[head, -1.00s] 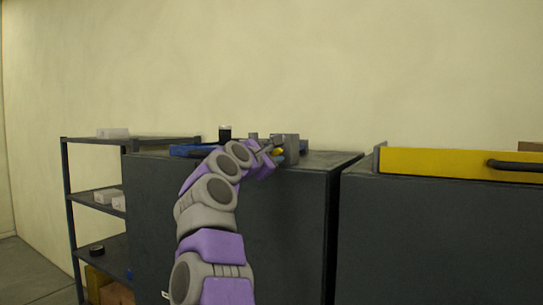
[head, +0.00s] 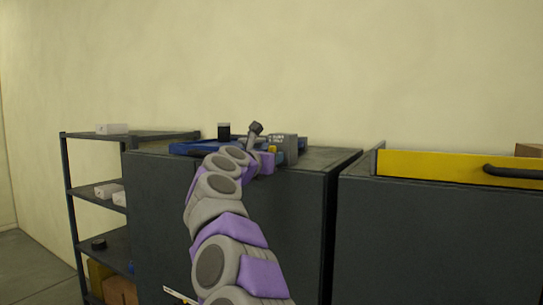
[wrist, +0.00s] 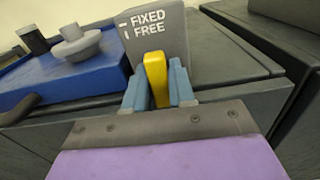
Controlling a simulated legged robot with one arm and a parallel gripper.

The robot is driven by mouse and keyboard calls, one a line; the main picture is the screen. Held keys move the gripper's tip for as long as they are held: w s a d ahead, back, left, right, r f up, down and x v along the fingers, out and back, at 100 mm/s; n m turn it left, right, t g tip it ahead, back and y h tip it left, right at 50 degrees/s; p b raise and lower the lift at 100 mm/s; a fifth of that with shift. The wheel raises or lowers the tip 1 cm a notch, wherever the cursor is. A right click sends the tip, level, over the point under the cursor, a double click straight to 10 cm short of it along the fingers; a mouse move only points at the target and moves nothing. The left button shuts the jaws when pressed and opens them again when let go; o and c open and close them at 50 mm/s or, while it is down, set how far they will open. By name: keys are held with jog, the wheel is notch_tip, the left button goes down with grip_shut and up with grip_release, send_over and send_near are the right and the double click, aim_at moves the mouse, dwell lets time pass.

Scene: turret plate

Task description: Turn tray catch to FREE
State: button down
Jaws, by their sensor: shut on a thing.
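The tray catch has a grey block (wrist: 172,30) marked FIXED and FREE, with a yellow lever (wrist: 156,75) in front of it. In the wrist view my gripper (wrist: 158,92) has its blue fingers on both sides of the yellow lever, shut on it. The lever stands nearly upright in that view; which mark it points to I cannot tell. The blue tray (wrist: 60,80) lies left of the catch, with a grey round-topped part on it. In the head view the grey block (head: 284,148) sits on the dark cabinet, and my arm hides most of my gripper.
A dark cabinet (head: 280,210) bears the tray and catch. A second cabinet at right has a yellow panel (head: 440,164) with a dark handle. A shelf rack (head: 95,190) with small boxes stands at left.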

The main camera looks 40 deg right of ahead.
jog(key=shift+r+n, duration=0.2)
jog(key=shift+n, duration=0.2)
jog(key=c, duration=1.4)
grip_release()
jog(key=shift+o, duration=0.4)
jog(key=shift+w+f, duration=0.1)
jog(key=shift+w, duration=0.05)
jog(key=b+v, duration=0.4)
jog(key=v, duration=1.3)
jog(key=shift+a, duration=0.2)
jog(key=shift+f, duration=0.15)
